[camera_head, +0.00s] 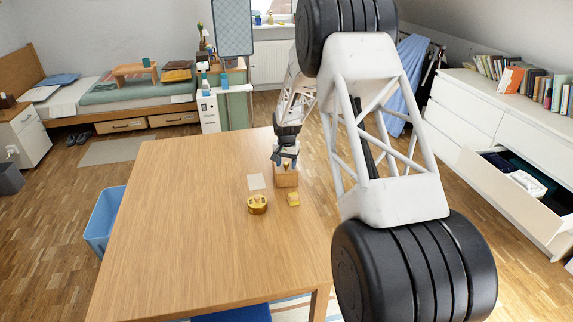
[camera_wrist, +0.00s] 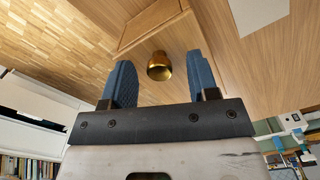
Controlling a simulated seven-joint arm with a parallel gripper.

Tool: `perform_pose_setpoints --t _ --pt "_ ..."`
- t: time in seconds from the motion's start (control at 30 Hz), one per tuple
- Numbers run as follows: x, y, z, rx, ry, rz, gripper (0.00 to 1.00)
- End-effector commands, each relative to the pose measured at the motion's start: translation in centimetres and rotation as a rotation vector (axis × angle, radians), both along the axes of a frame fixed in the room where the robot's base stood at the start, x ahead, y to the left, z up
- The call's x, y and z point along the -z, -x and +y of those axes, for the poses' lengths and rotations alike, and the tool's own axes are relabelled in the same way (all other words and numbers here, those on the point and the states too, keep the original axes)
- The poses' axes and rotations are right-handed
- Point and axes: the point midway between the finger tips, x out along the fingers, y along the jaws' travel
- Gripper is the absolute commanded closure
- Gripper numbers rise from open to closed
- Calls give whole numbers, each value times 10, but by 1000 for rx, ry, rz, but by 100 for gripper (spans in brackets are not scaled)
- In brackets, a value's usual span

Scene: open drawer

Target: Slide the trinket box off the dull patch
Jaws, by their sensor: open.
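A small wooden box (camera_head: 287,180), which looks like the trinket box, sits on the table near its right edge. In the wrist view a brass knob (camera_wrist: 159,66) shows with the wooden box (camera_wrist: 150,22) around it. My gripper (camera_head: 285,163) is directly over the box, fingers pointing down. In the wrist view my gripper (camera_wrist: 163,78) is open, with one finger on each side of the knob and gaps between. A pale rectangular patch (camera_head: 256,181) lies left of the box; I cannot tell whether it is the dull patch. The table under the box is hidden.
On the wooden table (camera_head: 190,220), a round brass-coloured container (camera_head: 257,205) stands in front of the pale patch. The table's left side is clear. An open drawer (camera_head: 515,200) is at the right.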

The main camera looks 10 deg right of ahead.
Motion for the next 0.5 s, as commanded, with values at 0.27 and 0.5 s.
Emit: perform_pose_setpoints --t 0.27,0.5 --pt "-29 0 0 0 0 -2 46" --pt "-58 0 0 0 0 -1 46"
